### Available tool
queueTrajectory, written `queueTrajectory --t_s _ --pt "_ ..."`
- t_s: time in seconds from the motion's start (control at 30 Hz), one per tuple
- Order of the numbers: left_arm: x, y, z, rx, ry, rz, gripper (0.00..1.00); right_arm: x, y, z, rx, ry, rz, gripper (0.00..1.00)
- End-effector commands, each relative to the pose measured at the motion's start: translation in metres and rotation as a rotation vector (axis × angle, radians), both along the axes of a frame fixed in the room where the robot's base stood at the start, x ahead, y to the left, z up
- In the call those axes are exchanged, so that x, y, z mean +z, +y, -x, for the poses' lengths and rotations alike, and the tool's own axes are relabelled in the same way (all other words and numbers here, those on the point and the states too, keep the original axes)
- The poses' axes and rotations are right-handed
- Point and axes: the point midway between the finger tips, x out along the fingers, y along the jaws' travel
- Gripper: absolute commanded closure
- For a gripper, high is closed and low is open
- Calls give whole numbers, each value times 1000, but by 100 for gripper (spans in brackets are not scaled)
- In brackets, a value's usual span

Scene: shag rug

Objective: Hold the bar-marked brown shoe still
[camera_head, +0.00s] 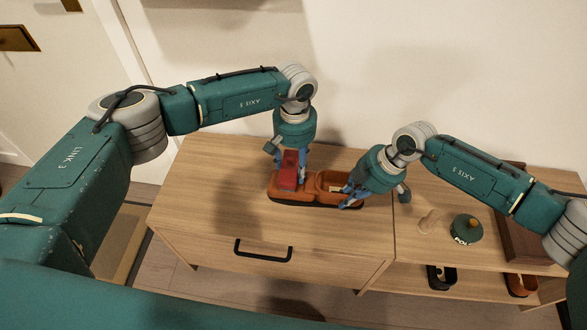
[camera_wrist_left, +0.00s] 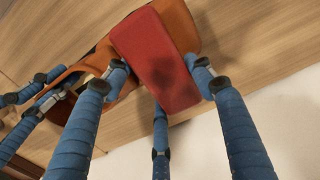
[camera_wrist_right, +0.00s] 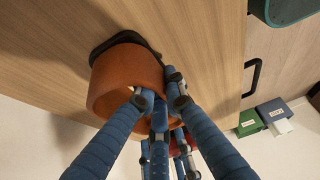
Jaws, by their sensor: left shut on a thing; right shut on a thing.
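The brown shoe (camera_head: 327,178), orange-brown with a dark sole, lies on the wooden cabinet top. In the right wrist view its open heel end (camera_wrist_right: 128,72) is near; I cannot make out a bar mark. My right gripper (camera_head: 350,194) is shut on the shoe's rim at the heel, with fingers at the opening. My left gripper (camera_head: 290,170) is shut on a red block (camera_head: 288,172), which is over the toe end of the shoe. The red block (camera_wrist_left: 158,62) fills the space between the fingers in the left wrist view and hides part of the toe.
A dark green round tin (camera_head: 466,228) and a small pale wooden piece (camera_head: 430,221) stand right of the shoe, by a brown box (camera_head: 522,240). Other shoes (camera_head: 521,285) sit on the lower shelf. A black drawer handle (camera_head: 263,252) is in front. The cabinet's left top is clear.

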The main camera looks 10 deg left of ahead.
Motion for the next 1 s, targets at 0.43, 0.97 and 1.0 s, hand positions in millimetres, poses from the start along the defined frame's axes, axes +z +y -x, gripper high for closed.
queueTrajectory --t_s 0.43,0.97,1.0 --pt "0 -4 30 -2 0 -1 70 1 1 -1 -1 -2 -2 100" --pt "0 -5 -4 3 -1 -1 70 1 1 -1 0 -2 -3 100" --pt "3 -5 -4 2 -2 0 70 1 1 -1 0 -2 -3 100"
